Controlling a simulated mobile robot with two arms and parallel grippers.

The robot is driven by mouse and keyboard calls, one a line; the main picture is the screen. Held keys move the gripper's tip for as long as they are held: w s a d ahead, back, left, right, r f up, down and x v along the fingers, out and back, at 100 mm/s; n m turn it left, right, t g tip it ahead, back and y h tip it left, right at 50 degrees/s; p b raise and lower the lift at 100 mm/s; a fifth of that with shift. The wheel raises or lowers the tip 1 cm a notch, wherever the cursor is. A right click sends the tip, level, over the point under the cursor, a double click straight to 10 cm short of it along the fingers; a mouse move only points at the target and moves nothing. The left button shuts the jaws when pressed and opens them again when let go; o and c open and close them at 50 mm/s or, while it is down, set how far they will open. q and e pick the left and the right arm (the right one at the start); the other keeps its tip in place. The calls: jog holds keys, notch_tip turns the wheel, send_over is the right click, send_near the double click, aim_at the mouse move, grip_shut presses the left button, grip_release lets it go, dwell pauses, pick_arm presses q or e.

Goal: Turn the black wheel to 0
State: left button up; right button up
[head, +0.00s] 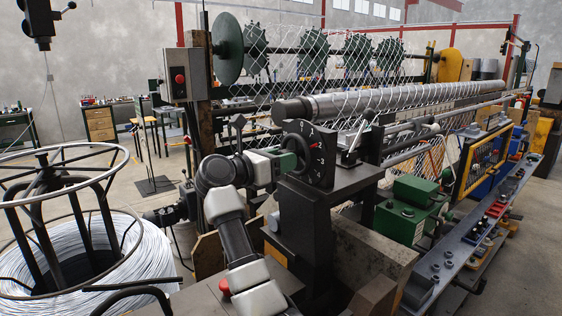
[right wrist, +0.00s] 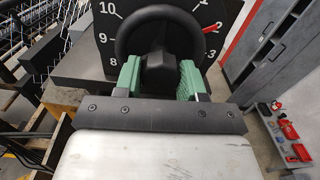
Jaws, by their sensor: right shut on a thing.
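The black wheel (head: 303,153) stands on the near face of a dark dial plate (head: 322,158) at the end of the weaving machine. In the right wrist view the wheel (right wrist: 122,38) shows close up. White numbers such as 8, 9, 10, 2 and 3 surround it, and a red pointer (right wrist: 212,28) is at the 2. My right gripper (head: 284,160) reaches the wheel from the left. In the right wrist view its green fingers (right wrist: 159,75) are on both sides of the wheel's black hub, shut on it. My left gripper is not in view.
A wire coil on a stand (head: 110,265) fills the lower left. A green motor box (head: 410,212) and a tool-covered grey bench (head: 470,255) stand to the right. A long roller with wire mesh (head: 400,98) runs behind the dial. Open floor shows at far right.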

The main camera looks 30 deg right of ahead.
jog(key=shift+n+b, duration=0.4)
jog(key=shift+n, duration=0.7)
jog(key=n, duration=0.2)
jog(key=shift+n, duration=0.4)
jog(key=n, duration=0.2)
jog(key=shift+r+n, duration=0.1)
jog(key=shift+n, duration=0.2)
jog(key=shift+s+n+p, duration=0.1)
jog(key=shift+n+p, duration=0.25)
jog(key=shift+n, duration=1.45)
jog(key=o, duration=0.9)
